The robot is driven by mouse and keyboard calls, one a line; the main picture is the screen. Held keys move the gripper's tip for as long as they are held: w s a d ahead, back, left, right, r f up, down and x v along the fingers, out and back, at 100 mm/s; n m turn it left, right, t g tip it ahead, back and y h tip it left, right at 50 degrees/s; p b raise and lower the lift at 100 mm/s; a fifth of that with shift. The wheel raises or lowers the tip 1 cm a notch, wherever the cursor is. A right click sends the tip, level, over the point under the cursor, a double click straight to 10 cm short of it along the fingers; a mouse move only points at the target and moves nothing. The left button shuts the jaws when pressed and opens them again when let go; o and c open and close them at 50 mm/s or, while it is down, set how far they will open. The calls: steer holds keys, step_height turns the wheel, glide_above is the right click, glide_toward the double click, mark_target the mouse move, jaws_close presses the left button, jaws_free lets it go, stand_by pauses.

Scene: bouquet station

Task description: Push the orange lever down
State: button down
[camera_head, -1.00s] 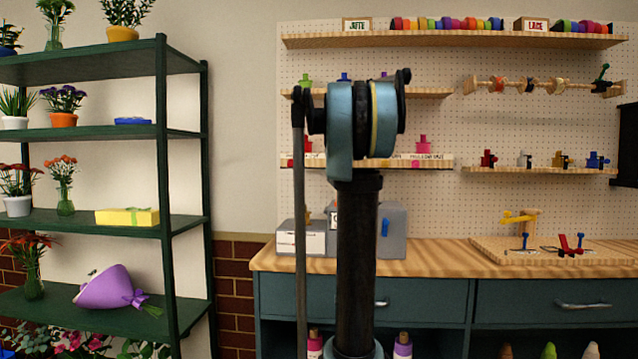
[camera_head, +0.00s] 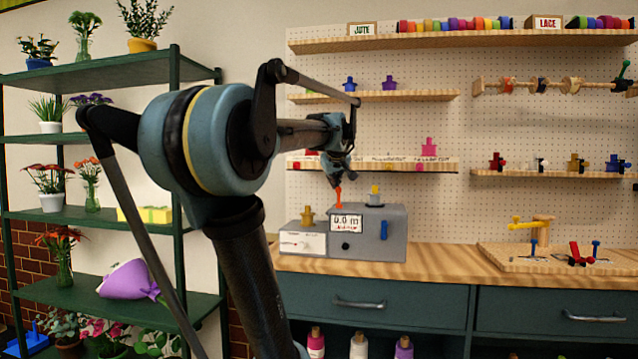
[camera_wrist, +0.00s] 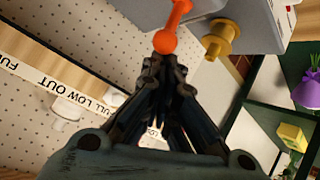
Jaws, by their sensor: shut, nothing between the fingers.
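The orange lever (camera_head: 338,198) stands up at the left end of a grey box (camera_head: 388,246) with a "0.0 m" display, on the wooden counter. In the wrist view the lever (camera_wrist: 178,14) shows a rounded knob at its end, just beyond my fingertips. My gripper (camera_head: 336,181) is shut and empty, directly above the lever knob. In the wrist view my gripper's fingertips (camera_wrist: 161,62) point at the knob; I cannot tell whether they touch it.
A yellow-brown peg (camera_head: 308,215) stands on a smaller light box left of the lever. A blue handle (camera_head: 384,229) is on the grey box's front. A shelf (camera_head: 440,165) with labels runs behind. A wooden board (camera_head: 500,258) with small tools lies right. Plant shelves stand left.

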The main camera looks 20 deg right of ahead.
steer(key=shift+s+a+f+t, duration=0.15)
steer(key=shift+s+a+t, duration=0.15)
steer(key=shift+t, duration=0.2)
steer(key=shift+r, duration=0.85)
